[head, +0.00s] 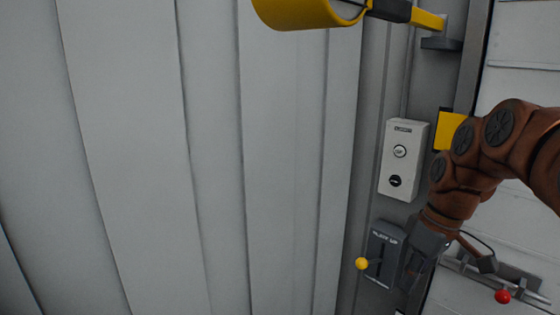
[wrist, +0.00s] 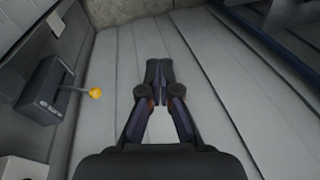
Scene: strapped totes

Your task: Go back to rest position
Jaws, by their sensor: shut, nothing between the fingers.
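My gripper (head: 408,279) hangs at the lower right of the head view, at the end of my brown arm, its fingers pointing down. In the wrist view my gripper (wrist: 158,72) has its fingertips together with nothing between them. A dark lever box (head: 383,250) with a yellow knob (head: 361,264) is just left of it in the head view, partly covered by it. In the wrist view the box (wrist: 42,92) and knob (wrist: 96,93) lie left of the fingers, apart from them.
A pale control box (head: 404,158) with two buttons is above the lever box. A red knob (head: 503,297) on a dark bar is at lower right. A yellow cylinder-like fixture (head: 295,12) juts in at the top. A grey ribbed wall (head: 210,160) fills the left.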

